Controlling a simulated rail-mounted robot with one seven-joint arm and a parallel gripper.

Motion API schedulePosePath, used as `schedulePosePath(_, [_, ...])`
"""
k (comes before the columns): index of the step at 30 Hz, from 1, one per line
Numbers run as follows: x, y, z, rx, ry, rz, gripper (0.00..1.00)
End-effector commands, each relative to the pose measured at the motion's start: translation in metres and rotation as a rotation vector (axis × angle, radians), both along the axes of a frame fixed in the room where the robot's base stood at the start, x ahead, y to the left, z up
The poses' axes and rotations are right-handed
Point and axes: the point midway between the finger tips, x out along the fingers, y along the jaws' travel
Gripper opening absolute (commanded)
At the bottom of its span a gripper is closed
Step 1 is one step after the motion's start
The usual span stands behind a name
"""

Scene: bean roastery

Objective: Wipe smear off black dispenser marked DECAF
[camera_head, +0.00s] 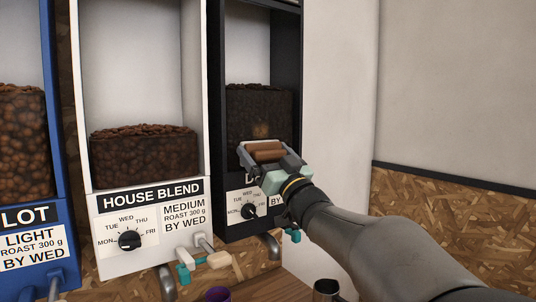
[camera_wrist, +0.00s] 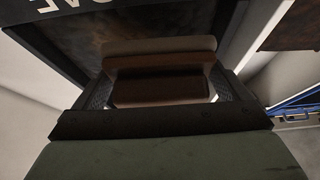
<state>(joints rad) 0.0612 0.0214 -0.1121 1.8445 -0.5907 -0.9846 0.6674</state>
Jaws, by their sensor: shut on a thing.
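The black dispenser (camera_head: 216,110) stands right of the white one in the head view. Its name strip shows only a "D" beside my gripper; the rest is hidden. A small tan smear (camera_head: 261,130) shows on its front window, just above my gripper. My gripper (camera_head: 265,154) is shut on a brown wiping block (camera_head: 265,147) in front of the window's lower part. In the wrist view the block (camera_wrist: 160,88) lies crosswise between the fingers, with a grey-brown pad (camera_wrist: 160,45) at its far side. I cannot tell whether the pad touches the window.
The white HOUSE BLEND dispenser (camera_head: 150,191) and a blue dispenser (camera_head: 62,215) stand to the left. Dials and spouts project below. The wall at right (camera_head: 455,90) is bare.

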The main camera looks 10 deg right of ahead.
Motion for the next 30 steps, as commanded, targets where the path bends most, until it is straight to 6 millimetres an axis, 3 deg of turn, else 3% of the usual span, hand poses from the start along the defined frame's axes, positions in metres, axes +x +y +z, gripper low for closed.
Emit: schedulePosePath(30, [0.012,0.005,0.000,0.000,0.000,0.001,0.58])
